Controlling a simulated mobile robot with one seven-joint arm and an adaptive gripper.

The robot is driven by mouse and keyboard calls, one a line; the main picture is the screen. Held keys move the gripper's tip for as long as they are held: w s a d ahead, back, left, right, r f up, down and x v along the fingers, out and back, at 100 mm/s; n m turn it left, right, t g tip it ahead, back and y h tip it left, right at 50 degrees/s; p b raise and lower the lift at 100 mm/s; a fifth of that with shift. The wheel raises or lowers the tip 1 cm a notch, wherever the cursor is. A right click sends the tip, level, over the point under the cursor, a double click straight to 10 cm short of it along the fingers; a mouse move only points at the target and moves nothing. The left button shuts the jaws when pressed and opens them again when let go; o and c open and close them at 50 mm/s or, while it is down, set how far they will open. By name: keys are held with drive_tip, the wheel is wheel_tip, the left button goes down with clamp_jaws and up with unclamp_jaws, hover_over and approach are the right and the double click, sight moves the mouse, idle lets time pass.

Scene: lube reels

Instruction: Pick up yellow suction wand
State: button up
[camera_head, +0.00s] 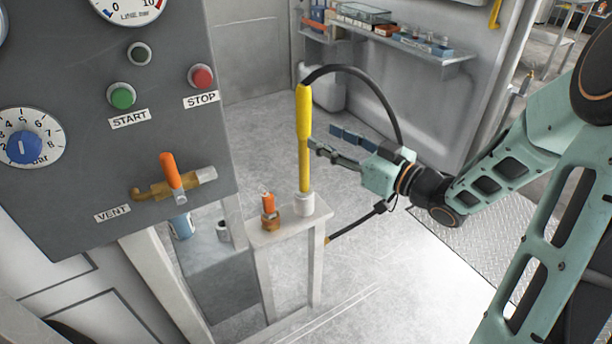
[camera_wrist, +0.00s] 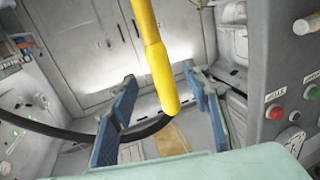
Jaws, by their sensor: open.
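The yellow suction wand (camera_head: 304,140) stands upright in a white round holder (camera_head: 304,204) on a narrow white stand, with a black hose curving from its top. My gripper (camera_head: 322,139) is open and empty, just right of the wand's upper middle, fingers pointing toward it. In the wrist view the wand (camera_wrist: 160,72) appears between the two blue-padded fingers, its thick end toward the palm side of the picture. I cannot tell whether either finger touches it. The lower end of the wand is hidden inside the holder.
A grey control panel (camera_head: 100,120) with gauges and buttons rises at the left. The black hose (camera_head: 375,88) arcs over my gripper. A shelf (camera_head: 400,40) is behind.

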sight(309, 129)
drive_tip(key=b+x, duration=0.2)
drive_tip(key=x, duration=0.6)
drive_tip(key=shift+f, duration=0.1)
drive_tip(key=shift+c, duration=0.2)
clamp_jaws()
